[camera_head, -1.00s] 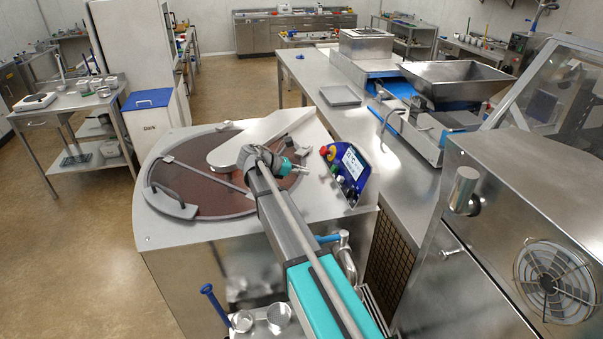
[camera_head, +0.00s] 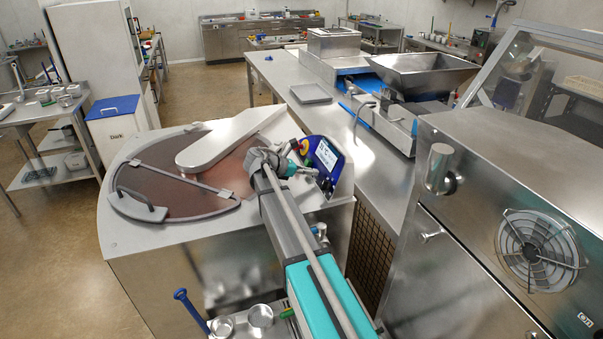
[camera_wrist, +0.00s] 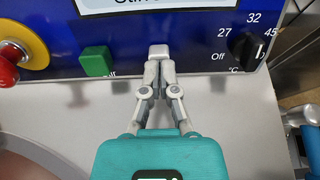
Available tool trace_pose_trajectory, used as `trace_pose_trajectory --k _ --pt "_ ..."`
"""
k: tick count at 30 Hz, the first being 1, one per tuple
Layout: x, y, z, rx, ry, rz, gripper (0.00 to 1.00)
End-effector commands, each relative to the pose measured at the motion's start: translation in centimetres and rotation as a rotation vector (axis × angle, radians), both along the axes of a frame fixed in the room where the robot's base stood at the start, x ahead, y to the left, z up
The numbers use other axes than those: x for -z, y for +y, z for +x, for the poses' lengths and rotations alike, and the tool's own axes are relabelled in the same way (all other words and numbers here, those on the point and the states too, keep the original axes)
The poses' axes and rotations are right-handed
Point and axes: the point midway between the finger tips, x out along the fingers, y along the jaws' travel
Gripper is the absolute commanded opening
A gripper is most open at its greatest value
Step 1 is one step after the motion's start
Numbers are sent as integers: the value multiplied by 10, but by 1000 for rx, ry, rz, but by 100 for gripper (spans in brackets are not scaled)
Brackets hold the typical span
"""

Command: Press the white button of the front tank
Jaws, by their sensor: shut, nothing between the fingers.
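The front tank's blue control panel (camera_head: 326,158) stands at the right of the round brown vat (camera_head: 172,190). In the wrist view the panel (camera_wrist: 130,58) fills the top. The small white button (camera_wrist: 158,50) sits low on it, between a green button (camera_wrist: 97,62) and a black knob (camera_wrist: 248,48). My gripper (camera_wrist: 160,64) is shut and empty. Its fingertips are at the white button's lower edge and overlap it in the picture; I cannot tell whether they touch or press it. In the head view my gripper (camera_head: 312,170) is at the panel's face and hides its lower part.
A red emergency button on a yellow ring (camera_wrist: 22,55) is at the left of the panel. A large steel cabinet with a fan (camera_head: 538,250) stands at the right. A steel table with a hopper machine (camera_head: 425,75) is behind. A metal arm cover (camera_head: 225,145) lies over the vat.

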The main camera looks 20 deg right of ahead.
Motion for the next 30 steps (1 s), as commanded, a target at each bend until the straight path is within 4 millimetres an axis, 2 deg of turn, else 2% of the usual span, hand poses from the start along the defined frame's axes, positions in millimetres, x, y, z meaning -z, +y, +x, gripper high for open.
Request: trace_pose_trajectory --k 10,18,30 --pt "1 -1 0 0 0 0 0" --pt "10 -19 0 -1 1 0 0" --pt "8 -18 0 -1 1 1 0"
